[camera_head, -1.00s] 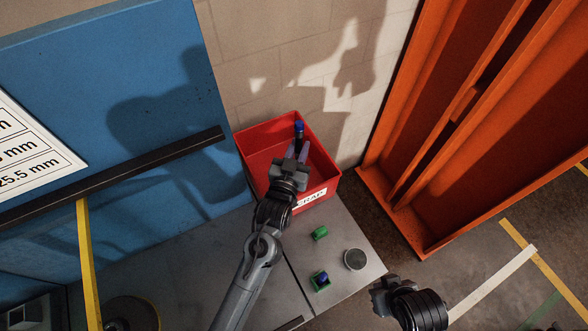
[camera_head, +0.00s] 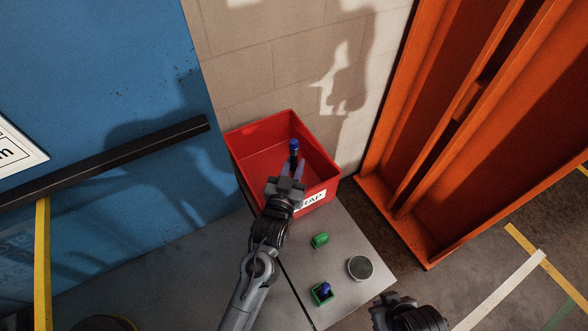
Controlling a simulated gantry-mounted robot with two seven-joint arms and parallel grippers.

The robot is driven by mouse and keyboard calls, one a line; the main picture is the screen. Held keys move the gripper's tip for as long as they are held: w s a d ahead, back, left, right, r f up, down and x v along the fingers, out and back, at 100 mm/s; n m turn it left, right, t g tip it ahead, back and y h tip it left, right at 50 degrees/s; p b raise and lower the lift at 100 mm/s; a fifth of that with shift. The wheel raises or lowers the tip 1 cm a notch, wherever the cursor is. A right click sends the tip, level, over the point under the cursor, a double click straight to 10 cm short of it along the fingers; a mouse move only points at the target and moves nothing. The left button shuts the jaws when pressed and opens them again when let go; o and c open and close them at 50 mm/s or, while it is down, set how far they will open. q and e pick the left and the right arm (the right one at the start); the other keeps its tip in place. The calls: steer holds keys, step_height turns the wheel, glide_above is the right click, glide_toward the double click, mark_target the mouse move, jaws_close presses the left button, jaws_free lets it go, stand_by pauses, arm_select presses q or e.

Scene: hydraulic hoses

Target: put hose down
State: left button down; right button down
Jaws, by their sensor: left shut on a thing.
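A short dark hose (camera_head: 294,158) with a blue cap on its upper end stands roughly upright over the red scrap bin (camera_head: 320,150). My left gripper (camera_head: 293,170) is shut on the hose, reaching in over the bin's near wall. I cannot tell whether the hose touches the bin's floor. Its lower end is hidden by the gripper. My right gripper (camera_head: 392,305) is at the bottom edge, to the right of the table, away from the hose. Its fingers do not show clearly.
On the grey table (camera_head: 340,225) lie a green cylinder (camera_head: 320,240), a green holder with a blue piece (camera_head: 322,292) and a round metal disc (camera_head: 360,267). A blue panel with a dark rail (camera_head: 110,163) stands left. An orange steel frame (camera_head: 425,245) stands right.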

arm_select(q)
steer(key=shift+r, duration=0.2)
steer(key=shift+f, duration=0.65)
steer(key=c, duration=1)
jaws_free()
steer(key=shift+o, duration=0.2)
steer(key=shift+r, duration=0.3)
steer(key=v, duration=1.2)
steer(key=shift+r, duration=0.3)
